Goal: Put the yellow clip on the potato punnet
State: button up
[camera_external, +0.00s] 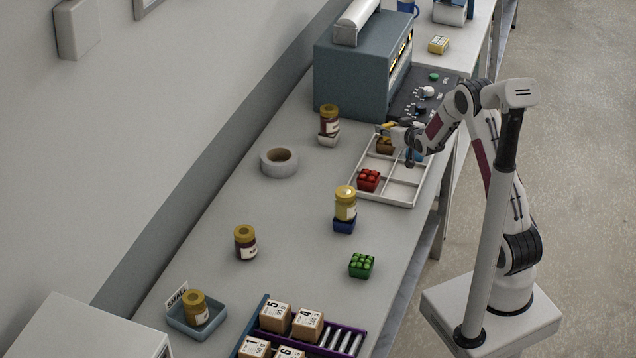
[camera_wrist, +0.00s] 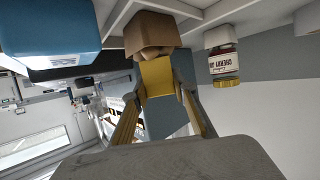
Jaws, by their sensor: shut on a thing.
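The yellow clip (camera_wrist: 158,80) is between the fingertips of my gripper (camera_wrist: 160,90) in the wrist view. My gripper is shut on it. In the external view the clip (camera_external: 386,126) shows as a small yellow patch at my gripper (camera_external: 391,132). The brown potato punnet (camera_wrist: 150,30) is directly beyond the clip in the wrist view; the clip overlaps its near edge, and I cannot tell whether they touch. In the external view the punnet (camera_external: 385,147) stands in the far left part of the white divided tray (camera_external: 399,183), just below my gripper.
A red punnet (camera_external: 368,180) sits in the tray's near left part. A blue box (camera_wrist: 45,30) is close beside my gripper. A cherry jam jar (camera_wrist: 223,62) stands outside the tray. A grey-blue machine (camera_external: 350,75) is behind. Bench around the tape roll (camera_external: 279,162) is mostly clear.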

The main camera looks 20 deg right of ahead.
jog(key=shift+f, duration=0.15)
jog(key=o, duration=0.8)
jog(key=shift+o, duration=0.2)
jog(key=shift+s, duration=0.1)
jog(key=shift+v, duration=0.95)
jog(key=v, duration=1)
